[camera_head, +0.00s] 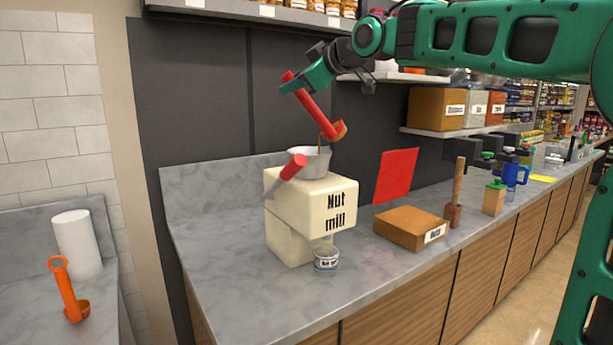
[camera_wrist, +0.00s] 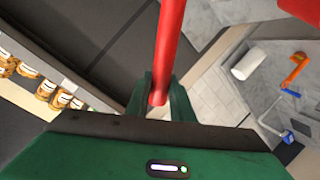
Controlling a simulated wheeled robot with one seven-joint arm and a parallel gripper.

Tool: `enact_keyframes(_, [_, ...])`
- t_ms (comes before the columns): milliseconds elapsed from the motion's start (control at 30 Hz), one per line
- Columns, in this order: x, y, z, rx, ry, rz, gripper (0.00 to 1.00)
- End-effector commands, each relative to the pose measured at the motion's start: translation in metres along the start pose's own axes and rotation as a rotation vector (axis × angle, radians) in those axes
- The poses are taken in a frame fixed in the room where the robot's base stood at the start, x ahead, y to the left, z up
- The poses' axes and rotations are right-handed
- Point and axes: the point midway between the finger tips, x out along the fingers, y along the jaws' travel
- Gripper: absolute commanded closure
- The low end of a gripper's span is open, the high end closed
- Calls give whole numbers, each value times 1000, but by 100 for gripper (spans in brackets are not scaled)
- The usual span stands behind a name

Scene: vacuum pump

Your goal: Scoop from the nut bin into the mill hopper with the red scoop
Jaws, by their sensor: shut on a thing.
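My gripper (camera_head: 296,83) is shut on the handle of the red scoop (camera_head: 312,105). The scoop hangs tilted down to the right, its bowl (camera_head: 337,131) just above the grey hopper (camera_head: 311,162) and apart from it. A thin brown streak shows between bowl and hopper. The hopper tops the cream nut mill (camera_head: 290,215), which has a red crank handle (camera_head: 292,168). The brown nut bin (camera_head: 403,231) stands to the right with a red panel (camera_head: 397,175) upright behind it. In the wrist view the red handle (camera_wrist: 170,45) runs between my fingers (camera_wrist: 160,100). The hopper's inside is mostly hidden.
A wooden-handled tool (camera_head: 456,190) and a green-topped wooden block (camera_head: 494,197) stand right of the bin. An orange scoop (camera_head: 68,292) and a white roll (camera_head: 77,243) are on the left counter. Shelves hang behind.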

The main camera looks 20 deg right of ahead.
Motion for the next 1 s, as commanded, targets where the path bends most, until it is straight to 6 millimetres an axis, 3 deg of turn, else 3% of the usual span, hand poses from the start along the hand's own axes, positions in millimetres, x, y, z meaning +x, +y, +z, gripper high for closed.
enact_keyframes(1000, [12, -26, 5, -101, -50, 0, 100])
